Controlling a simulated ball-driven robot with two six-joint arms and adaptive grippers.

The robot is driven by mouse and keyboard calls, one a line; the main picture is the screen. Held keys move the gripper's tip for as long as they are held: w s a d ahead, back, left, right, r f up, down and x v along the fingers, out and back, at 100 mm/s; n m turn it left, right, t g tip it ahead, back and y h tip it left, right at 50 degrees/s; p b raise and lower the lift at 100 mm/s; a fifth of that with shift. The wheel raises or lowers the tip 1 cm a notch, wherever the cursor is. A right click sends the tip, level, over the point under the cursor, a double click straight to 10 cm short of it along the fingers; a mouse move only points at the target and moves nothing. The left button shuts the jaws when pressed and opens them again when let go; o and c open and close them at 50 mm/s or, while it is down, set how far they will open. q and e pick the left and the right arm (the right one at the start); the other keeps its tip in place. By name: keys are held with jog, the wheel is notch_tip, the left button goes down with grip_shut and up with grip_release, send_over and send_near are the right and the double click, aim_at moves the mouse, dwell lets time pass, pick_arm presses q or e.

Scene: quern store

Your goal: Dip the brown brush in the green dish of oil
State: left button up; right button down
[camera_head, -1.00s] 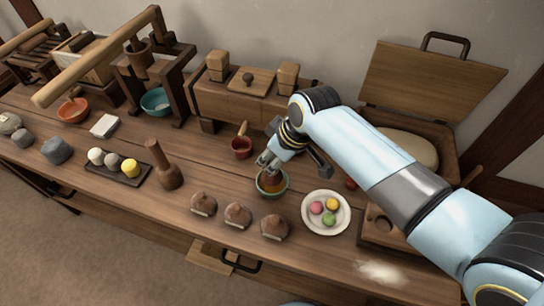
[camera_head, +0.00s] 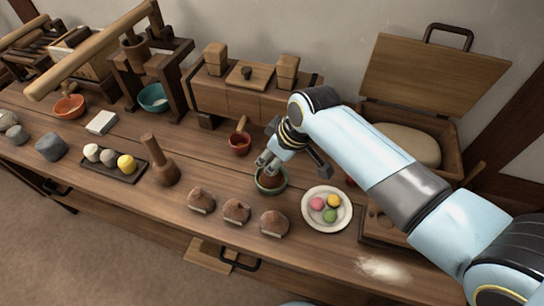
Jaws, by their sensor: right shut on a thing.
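My right gripper (camera_head: 268,165) comes in from the right and is shut on the brown brush (camera_head: 271,180). It holds the brush over the small green dish (camera_head: 271,192), with the brush's lower end inside the dish's rim. The fingers hide part of the brush, and the brush hides most of the dish's inside. I cannot see the oil or tell how deep the brush is. My left gripper is not in view.
A white plate (camera_head: 311,219) with coloured balls stands right of the dish. Several brown lumps with pale labels (camera_head: 236,211) lie in front. A red cup (camera_head: 239,144) with a handle stands behind left. A wooden pestle (camera_head: 164,168) stands at left.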

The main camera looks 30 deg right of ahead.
jog(key=shift+f, duration=0.45)
dwell(0.3)
jog(key=shift+s+f, duration=0.1)
dwell(1.6)
notch_tip(320, 180, up, 7)
jog(key=p, duration=0.8)
dwell(0.5)
